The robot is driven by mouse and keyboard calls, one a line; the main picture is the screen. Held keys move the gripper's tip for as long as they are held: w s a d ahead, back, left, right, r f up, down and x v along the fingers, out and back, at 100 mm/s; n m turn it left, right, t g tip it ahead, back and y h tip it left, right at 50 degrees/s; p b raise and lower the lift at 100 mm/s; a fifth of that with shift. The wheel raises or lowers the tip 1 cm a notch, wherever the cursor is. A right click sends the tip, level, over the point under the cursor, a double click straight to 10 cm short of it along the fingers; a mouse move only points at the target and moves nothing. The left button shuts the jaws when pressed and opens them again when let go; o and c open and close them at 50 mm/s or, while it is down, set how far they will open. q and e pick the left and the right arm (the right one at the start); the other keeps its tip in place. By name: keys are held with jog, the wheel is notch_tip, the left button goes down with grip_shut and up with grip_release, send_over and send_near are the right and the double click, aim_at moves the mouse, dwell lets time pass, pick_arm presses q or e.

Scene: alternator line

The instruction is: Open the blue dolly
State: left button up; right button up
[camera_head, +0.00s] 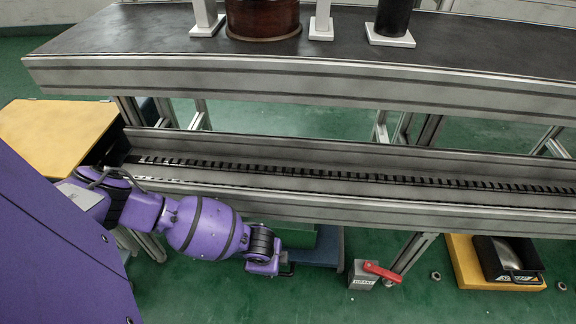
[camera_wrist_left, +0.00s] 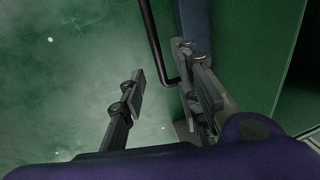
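The blue dolly (camera_head: 327,248) is low on the floor under the conveyor, partly hidden by the conveyor and my left arm. Its blue edge (camera_wrist_left: 196,28) also shows in the left wrist view. A black bar handle (camera_wrist_left: 154,42) runs down beside that edge and bends toward it near my fingers. My left gripper (camera_wrist_left: 163,92) is open and empty, its two fingers apart. The bent end of the bar is at the right finger, in the gap's upper part; I cannot tell whether they touch. In the head view the left gripper (camera_head: 282,270) is small beside the dolly. My right gripper is not in view.
The conveyor (camera_head: 400,205) runs just above the dolly, with a workbench (camera_head: 300,75) behind it. A grey block with a red lever (camera_head: 381,271) stands to the right. A yellow platform (camera_head: 465,262) is farther right. A green panel (camera_wrist_left: 245,55) is right of the blue edge.

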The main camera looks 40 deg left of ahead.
pick_arm(q)
jog(key=f+b, duration=0.1)
jog(key=f, duration=0.1)
jog(key=f+b, duration=0.2)
jog(key=f, duration=0.1)
jog(key=a+f+b, duration=0.1)
jog(key=f, duration=0.1)
jog(key=shift+w+a+f+b, duration=0.1)
jog(key=shift+w+f+b, duration=0.2)
jog(key=shift+f, duration=0.05)
grip_shut()
